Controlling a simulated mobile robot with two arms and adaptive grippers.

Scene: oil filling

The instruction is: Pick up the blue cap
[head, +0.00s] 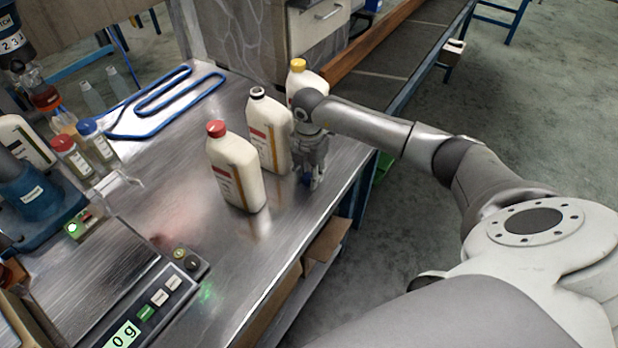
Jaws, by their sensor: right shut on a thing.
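My right gripper (312,178) points down at the table's right edge, beside the large cream bottles. It is shut on a small blue thing, which I take to be the blue cap (307,181). The fingers hide most of the cap, and I cannot tell whether it touches the table. My left gripper is not in view.
Three large cream bottles stand left of and behind the gripper, with a red cap (216,128), a black-and-white cap (257,92) and a yellow cap (298,65). A scale (150,305) is at front left.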

